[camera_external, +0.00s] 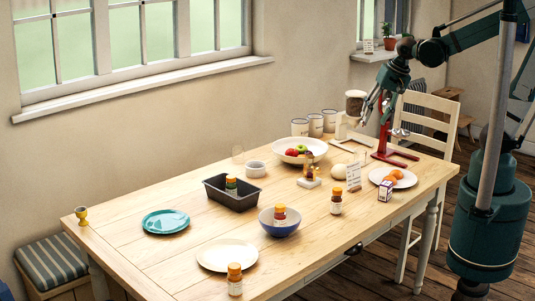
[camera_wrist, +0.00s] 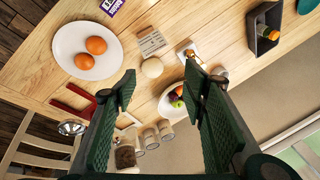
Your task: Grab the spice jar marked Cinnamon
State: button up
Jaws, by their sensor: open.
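Several small spice jars with orange, yellow or red caps are on the table; their label writing is too small to read. One jar (camera_external: 235,279) stands at the front edge, one (camera_external: 336,202) right of the blue bowl, one (camera_external: 280,214) in that bowl, and one (camera_external: 231,185) in the black tin. The tin's jar also shows in the wrist view (camera_wrist: 269,34).
The wooden table (camera_external: 130,237) also bears a black loaf tin (camera_external: 219,197), blue bowl (camera_external: 267,222), white plate (camera_external: 213,256), teal plate (camera_external: 152,222) and fruit bowl (camera_external: 283,148). Near my gripper are a red stand (camera_external: 384,145), canisters (camera_external: 300,127) and an upright card (camera_external: 353,177).

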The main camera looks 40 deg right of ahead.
aim_at(338, 189)
jog(key=a+f+m+g+b, duration=0.1)
jog(key=a+f+m, duration=0.2)
jog(key=a+f, duration=0.4)
jog(key=a+f+m+g+b, duration=0.1)
jog(key=a+f+m, duration=0.3)
jog(key=a+f, duration=0.3)
jog(key=a+f+m+g+b, duration=0.2)
jog(key=a+f+m, duration=0.1)
jog(key=a+f, duration=0.4)
jog(key=shift+a+f+m+h, duration=0.15)
jog(key=shift+a+m+h, duration=0.2)
jog(key=shift+m+h, duration=0.05)
jog(key=shift+s+a+f, duration=0.2)
jog(key=shift+a+f, duration=0.15)
jog(key=shift+f, duration=0.15)
jog(key=shift+f, duration=0.15)
jog(key=shift+f+b, duration=0.3)
jog(key=shift+f, duration=0.85)
jog(key=shift+w+d+f+b, duration=0.1)
jog(key=shift+f+b, duration=0.7)
jog(key=shift+f, duration=1.8)
jog(key=shift+c, duration=0.2)
